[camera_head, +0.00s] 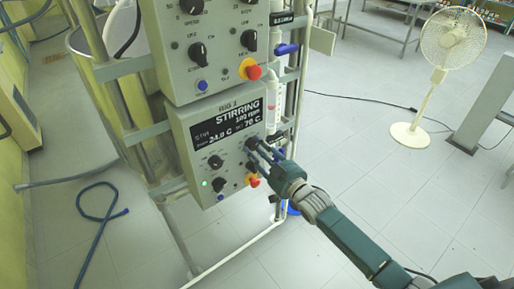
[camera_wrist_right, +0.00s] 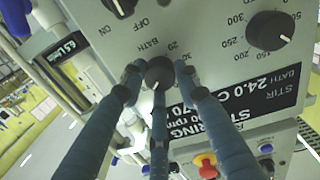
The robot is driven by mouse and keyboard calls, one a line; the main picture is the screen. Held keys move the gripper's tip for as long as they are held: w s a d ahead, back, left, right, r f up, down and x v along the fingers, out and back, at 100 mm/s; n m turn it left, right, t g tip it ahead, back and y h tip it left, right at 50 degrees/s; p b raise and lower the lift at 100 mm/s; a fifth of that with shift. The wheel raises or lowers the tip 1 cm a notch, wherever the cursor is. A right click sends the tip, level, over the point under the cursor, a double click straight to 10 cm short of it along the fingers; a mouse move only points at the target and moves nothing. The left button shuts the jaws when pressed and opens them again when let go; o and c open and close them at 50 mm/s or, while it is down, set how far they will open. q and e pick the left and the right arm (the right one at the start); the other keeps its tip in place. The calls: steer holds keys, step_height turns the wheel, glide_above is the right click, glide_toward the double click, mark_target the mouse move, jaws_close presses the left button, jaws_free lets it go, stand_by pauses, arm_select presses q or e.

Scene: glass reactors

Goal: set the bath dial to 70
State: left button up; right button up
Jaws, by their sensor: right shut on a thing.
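The bath dial (camera_wrist_right: 160,72) is a round black knob marked BATH on the grey control box (camera_head: 186,130). My right gripper (camera_wrist_right: 158,82) has its dark blue fingers around the dial and is shut on it. In the head view this gripper (camera_head: 259,152) reaches the right part of the box front and covers part of the dial. The display (camera_head: 227,124) reads STIRRING, 180 rpm, bath 24.0 C and set 70 C. My left gripper is not in view.
The stir dial (camera_wrist_right: 269,30) sits beside the bath dial. A red button (camera_head: 252,181) and a green light (camera_head: 204,183) are low on the box. A second control box (camera_head: 200,60) is above. A white fan (camera_head: 437,70) stands on open floor at right.

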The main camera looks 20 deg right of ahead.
steer(key=shift+m, duration=0.5)
steer(key=o, duration=1.2)
steer(key=shift+c, duration=0.2)
steer(key=shift+s+d, duration=0.15)
steer(key=shift+s, duration=0.2)
steer(key=v, duration=1.1)
steer(key=shift+s+r, duration=0.1)
